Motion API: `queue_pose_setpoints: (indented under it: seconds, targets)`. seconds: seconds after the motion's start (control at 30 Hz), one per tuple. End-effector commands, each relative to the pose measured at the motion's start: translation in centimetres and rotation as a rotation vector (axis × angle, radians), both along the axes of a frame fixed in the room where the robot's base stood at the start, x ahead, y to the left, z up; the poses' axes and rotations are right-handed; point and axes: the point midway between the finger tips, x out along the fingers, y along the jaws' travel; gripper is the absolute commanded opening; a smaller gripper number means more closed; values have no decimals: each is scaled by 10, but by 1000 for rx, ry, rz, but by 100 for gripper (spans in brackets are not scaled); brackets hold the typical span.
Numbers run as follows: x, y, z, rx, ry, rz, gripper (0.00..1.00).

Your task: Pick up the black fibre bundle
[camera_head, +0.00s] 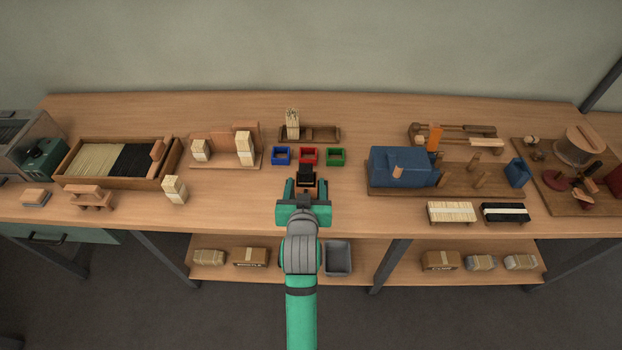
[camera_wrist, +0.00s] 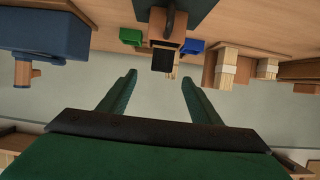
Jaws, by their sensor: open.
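A small black block-like piece (camera_head: 305,171), which may be the black fibre bundle, stands at the middle of the bench with a brown wooden block (camera_head: 308,184) just in front of it. The black piece also shows in the wrist view (camera_wrist: 163,61), against the wooden block (camera_wrist: 166,38). My gripper (camera_head: 306,182) is open around this spot in the head view. In the wrist view its fingers (camera_wrist: 159,77) are apart with nothing between them, and the black piece lies ahead beyond the tips. Black fibres (camera_head: 132,159) also lie in the left wooden tray beside pale ones.
Blue (camera_head: 281,156), red (camera_head: 308,156) and green (camera_head: 335,157) bins stand just behind. A wooden rack (camera_head: 324,133) with a pale bundle (camera_head: 292,122) is farther back. A blue machine (camera_head: 402,167) stands right, with a pale brush (camera_head: 452,212) and a black brush (camera_head: 505,213) in front.

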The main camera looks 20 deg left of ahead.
Motion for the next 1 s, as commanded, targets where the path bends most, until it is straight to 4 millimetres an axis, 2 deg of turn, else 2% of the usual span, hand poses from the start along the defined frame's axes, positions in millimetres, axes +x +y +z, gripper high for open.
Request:
queue_pose_setpoints:
  seconds: [0.2, 0.47, 0.73, 1.0]
  targets:
    - [29, 9, -13, 0, 0, 0, 58]
    - [43, 13, -20, 0, 0, -1, 58]
    - [74, 25, -36, 0, 0, 0, 58]
    - [82, 27, -41, 0, 0, 0, 58]
